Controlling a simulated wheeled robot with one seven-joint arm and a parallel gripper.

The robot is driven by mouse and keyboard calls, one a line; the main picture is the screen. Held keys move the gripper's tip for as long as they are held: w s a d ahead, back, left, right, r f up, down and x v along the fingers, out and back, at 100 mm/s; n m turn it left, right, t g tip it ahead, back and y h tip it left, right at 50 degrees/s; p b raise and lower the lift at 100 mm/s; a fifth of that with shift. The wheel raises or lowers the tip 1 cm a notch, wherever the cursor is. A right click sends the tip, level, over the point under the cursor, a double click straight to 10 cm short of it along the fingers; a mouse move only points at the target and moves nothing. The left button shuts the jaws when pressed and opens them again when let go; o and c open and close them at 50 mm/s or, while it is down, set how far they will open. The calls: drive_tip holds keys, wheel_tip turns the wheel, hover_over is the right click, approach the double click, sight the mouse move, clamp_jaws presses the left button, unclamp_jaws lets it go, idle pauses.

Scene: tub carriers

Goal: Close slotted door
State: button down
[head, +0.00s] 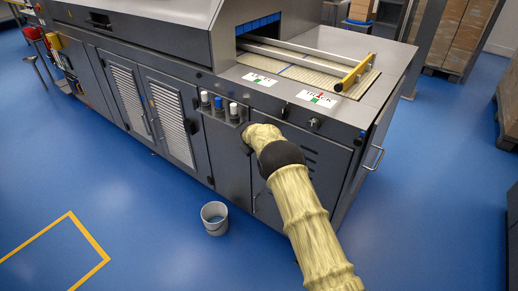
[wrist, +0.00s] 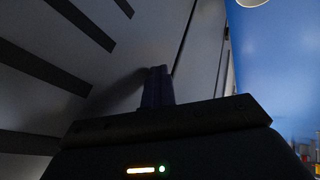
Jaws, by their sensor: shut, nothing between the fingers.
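The slotted door (head: 325,168) is a grey panel with dark horizontal slots, low on the right part of the machine front in the head view. My arm covers part of it. In the wrist view the slotted panel (wrist: 60,50) fills the left side, with dark slots and a dark seam along its right edge. My gripper (wrist: 158,75) is shut and empty, with its fingers together close to the panel near that seam. I cannot tell whether they touch it. In the head view my arm hides most of the gripper. Whether the door stands slightly ajar is not clear.
A bucket (head: 214,217) stands on the blue floor left of the door. Louvred doors (head: 171,122) are farther left on the machine (head: 225,150). Bottles (head: 218,104) stand on a small ledge above. A side handle (head: 376,157) sticks out at right. The front floor is open.

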drive_tip(key=s+a+r, duration=0.1)
drive_tip(key=s+r, duration=0.7)
drive_tip(key=s, duration=0.1)
drive_tip(key=shift+s+a, duration=0.25)
idle(0.5)
idle(0.4)
